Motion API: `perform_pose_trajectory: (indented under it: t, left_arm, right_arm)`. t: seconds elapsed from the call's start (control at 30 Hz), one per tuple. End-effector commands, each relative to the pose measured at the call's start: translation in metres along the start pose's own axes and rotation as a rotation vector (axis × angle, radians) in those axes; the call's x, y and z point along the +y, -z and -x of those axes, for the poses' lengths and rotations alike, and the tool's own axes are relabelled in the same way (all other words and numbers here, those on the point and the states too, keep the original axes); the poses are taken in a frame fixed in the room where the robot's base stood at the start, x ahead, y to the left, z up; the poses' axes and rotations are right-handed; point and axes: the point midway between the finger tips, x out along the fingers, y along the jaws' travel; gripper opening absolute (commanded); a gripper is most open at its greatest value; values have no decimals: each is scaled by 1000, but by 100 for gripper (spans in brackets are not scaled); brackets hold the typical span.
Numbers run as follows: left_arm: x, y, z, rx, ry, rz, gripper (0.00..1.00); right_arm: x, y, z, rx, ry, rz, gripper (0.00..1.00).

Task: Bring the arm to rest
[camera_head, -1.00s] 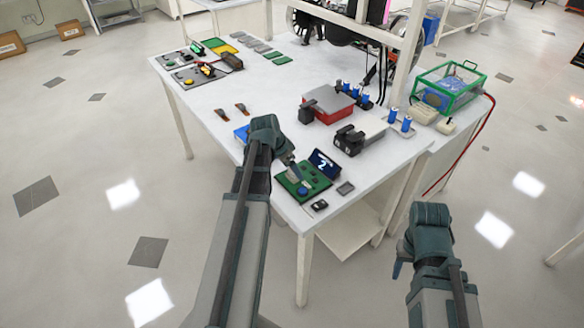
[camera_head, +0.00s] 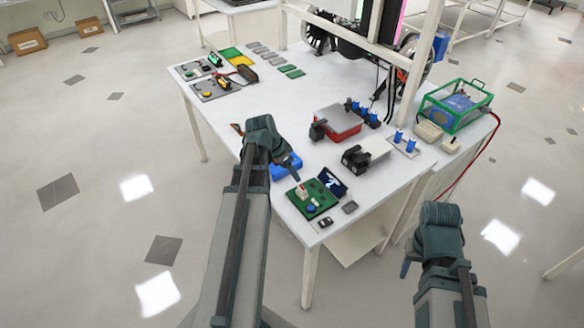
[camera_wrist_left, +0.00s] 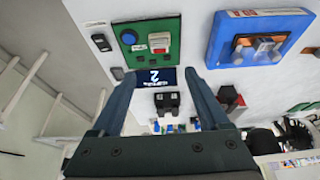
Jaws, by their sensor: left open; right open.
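My left arm reaches over the white table (camera_head: 370,199) in the head view. Its gripper (camera_head: 290,170) is beside the green board (camera_head: 323,188), over the edge of a blue tray (camera_head: 279,174). In the left wrist view my left gripper (camera_wrist_left: 161,78) has its two fingers apart with nothing gripped. The green board (camera_wrist_left: 130,50) and the blue tray (camera_wrist_left: 218,38) lie beyond the fingers there, and a small display reading 2 (camera_wrist_left: 155,77) shows between them. My right gripper (camera_head: 406,266) hangs in front of the table, over the floor, open with nothing seen in it.
A red box with a grey lid (camera_head: 340,126), a black clamp-like block (camera_head: 355,158) and blue cylinders (camera_head: 398,136) stand on the table. A green-framed case (camera_head: 455,105) is at the right. A white post (camera_head: 420,60) rises behind. The floor in front is open.

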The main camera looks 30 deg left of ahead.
Motion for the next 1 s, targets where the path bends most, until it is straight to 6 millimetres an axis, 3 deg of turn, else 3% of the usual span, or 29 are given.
perform_pose_trajectory:
  t: [0.73,0.87,1.0]
  left_arm:
    - [6,2,-2,-6,-5,-1,78]
    - [42,14,-14,-48,-31,-3,78]
    - [112,29,-31,-143,-63,2,78]
  right_arm:
    - [0,0,-1,0,0,0,50]
    - [0,0,-4,0,0,0,50]
    - [-1,0,-8,0,0,0,50]
